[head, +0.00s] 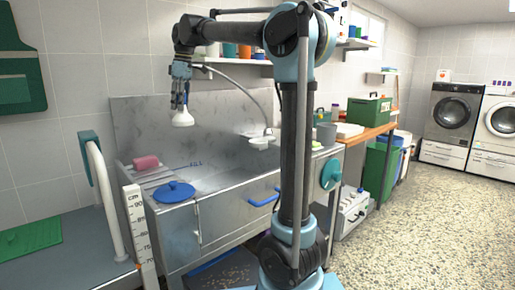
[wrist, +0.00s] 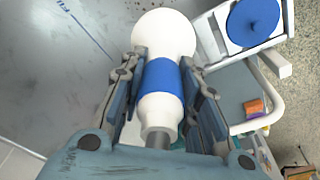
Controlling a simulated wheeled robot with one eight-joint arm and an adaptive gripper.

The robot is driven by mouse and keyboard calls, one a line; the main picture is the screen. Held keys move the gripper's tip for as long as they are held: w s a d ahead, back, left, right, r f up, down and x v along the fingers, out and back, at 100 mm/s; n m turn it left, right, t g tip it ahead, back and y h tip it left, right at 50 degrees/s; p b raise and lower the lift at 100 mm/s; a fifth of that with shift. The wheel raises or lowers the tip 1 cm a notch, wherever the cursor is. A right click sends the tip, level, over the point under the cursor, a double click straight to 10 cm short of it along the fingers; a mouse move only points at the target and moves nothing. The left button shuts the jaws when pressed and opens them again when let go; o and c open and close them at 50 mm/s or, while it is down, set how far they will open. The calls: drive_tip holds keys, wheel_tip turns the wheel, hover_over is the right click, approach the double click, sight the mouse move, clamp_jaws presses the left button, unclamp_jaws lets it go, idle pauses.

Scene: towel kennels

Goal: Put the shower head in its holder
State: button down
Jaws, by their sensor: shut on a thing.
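The shower head (wrist: 165,33) is white with a blue band round its handle. My gripper (wrist: 166,66) is shut on it at the band, with a finger on each side, in the wrist view. In the head view my gripper (head: 180,104) points down above the steel tub, and the white shower head (head: 183,118) hangs below its fingers. A grey hose (head: 248,92) arcs down towards the tub's right part. A small white cup-like piece (head: 258,143) there may be the holder; I cannot tell. It stands apart from the shower head, to the right.
The steel tub (head: 130,118) lies below my gripper. A blue round lid (head: 174,191) and a pink block (head: 146,162) sit at its left end. A shelf (head: 232,61) with cups runs along the wall above. A white curved rail (head: 103,195) stands at the left.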

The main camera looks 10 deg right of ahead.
drive_tip(key=shift+w+d, duration=0.35)
drive_tip(key=shift+d, duration=0.05)
drive_tip(key=w+d, duration=0.9)
drive_tip(key=d, duration=0.2)
drive_tip(key=shift+d, duration=0.2)
idle(0.3)
drive_tip(key=w+d, duration=0.8)
drive_tip(key=d, duration=0.3)
drive_tip(key=shift+w+d, duration=0.25)
drive_tip(key=shift+w, duration=0.15)
drive_tip(key=w+d, duration=0.9)
drive_tip(key=d, duration=0.2)
drive_tip(key=shift+d, duration=0.2)
idle(0.4)
